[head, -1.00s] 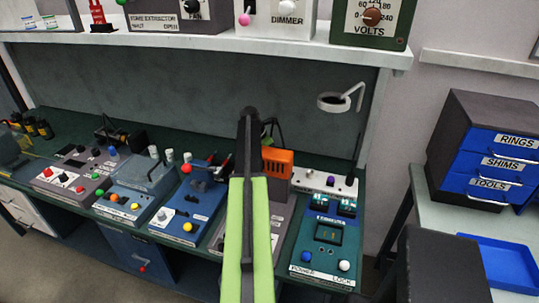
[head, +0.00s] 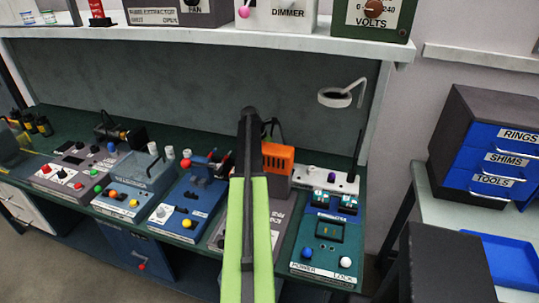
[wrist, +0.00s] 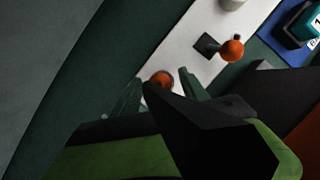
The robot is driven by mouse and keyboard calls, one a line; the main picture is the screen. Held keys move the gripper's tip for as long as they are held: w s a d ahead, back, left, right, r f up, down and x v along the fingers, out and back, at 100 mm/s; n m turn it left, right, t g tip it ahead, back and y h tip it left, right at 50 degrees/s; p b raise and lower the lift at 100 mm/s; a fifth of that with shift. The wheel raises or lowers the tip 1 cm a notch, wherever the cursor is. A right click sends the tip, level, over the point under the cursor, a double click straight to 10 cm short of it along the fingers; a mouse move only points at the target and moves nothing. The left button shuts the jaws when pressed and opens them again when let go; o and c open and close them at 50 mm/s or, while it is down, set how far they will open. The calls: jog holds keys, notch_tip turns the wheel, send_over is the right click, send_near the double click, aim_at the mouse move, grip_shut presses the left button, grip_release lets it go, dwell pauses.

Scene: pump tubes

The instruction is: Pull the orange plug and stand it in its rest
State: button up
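In the wrist view a white strip (wrist: 186,50) carries two round orange tops. One orange knob (wrist: 232,50) stands on a dark square, clear of the fingers. The other orange top (wrist: 160,79) shows between the tips of my gripper (wrist: 160,88), its lower part hidden by my dark gripper body. I cannot tell which of them is the plug. My gripper looks open, with a dark green finger on each side and no clear contact. In the head view the white strip (head: 332,182) lies at the back of the bench; my arm hides the fingertips.
An orange box (head: 278,160) stands close right of my arm. A teal device (head: 323,238) sits in front of the strip, and a lamp (head: 340,97) rises behind. Blue and grey devices (head: 187,208) crowd the left. A shelf (head: 200,40) overhangs the bench.

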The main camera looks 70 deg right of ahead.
jog(key=shift+r, duration=0.1)
jog(key=p+v, duration=1.6)
jog(key=v, duration=0.1)
jog(key=shift+a, duration=0.1)
dwell(0.5)
